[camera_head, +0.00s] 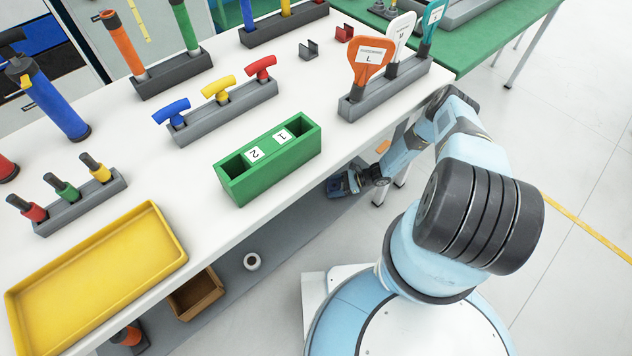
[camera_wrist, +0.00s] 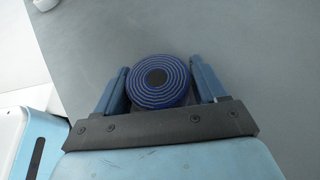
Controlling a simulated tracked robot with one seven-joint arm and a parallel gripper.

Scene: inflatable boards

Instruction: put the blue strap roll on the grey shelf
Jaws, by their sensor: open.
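The blue strap roll (camera_wrist: 158,82), a round coil with a dark centre, lies between the two fingers of my gripper (camera_wrist: 160,66) in the wrist view. The fingers are open, one on each side of the roll, with a narrow gap at the right. Behind the roll is a plain grey surface. In the head view my gripper (camera_head: 346,184) is low, by the near edge of the white bench, over the grey shelf (camera_head: 285,235) under it. The roll cannot be made out clearly there.
The white bench top (camera_head: 215,95) overhangs the shelf. On the shelf are a white roll (camera_head: 252,261) and a brown box (camera_head: 196,293). The bench carries a green two-slot holder (camera_head: 268,160), a yellow tray (camera_head: 95,285) and several tool racks. The shelf between white roll and gripper looks clear.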

